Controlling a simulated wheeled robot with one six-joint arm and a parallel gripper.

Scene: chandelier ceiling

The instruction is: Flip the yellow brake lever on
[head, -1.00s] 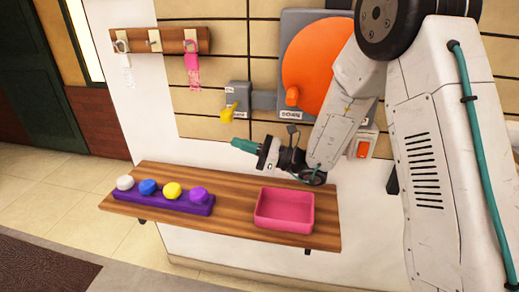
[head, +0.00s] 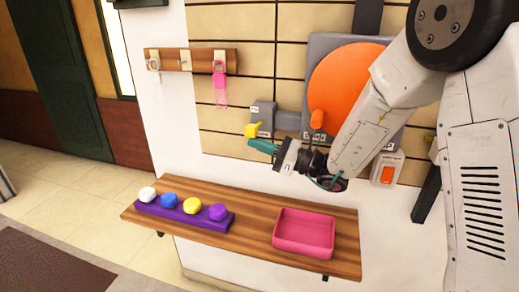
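The yellow brake lever (head: 252,130) sticks out from a grey box (head: 263,113) on the tiled wall, its rounded end pointing left and slightly down. My gripper (head: 262,147) has teal fingers that point left, just below and right of the lever in the picture. A small gap shows between the fingertips and the lever, and depth between them is hard to judge. The fingers overlap from this side, so I cannot tell whether they are open or shut. I see nothing held.
A large orange disc (head: 345,88) with an orange knob is mounted right of the lever. Below is a wooden shelf (head: 255,215) with a pink tray (head: 304,232) and a purple strip of coloured knobs (head: 184,213). A hook rack (head: 190,60) hangs left. An orange switch (head: 387,174) sits right.

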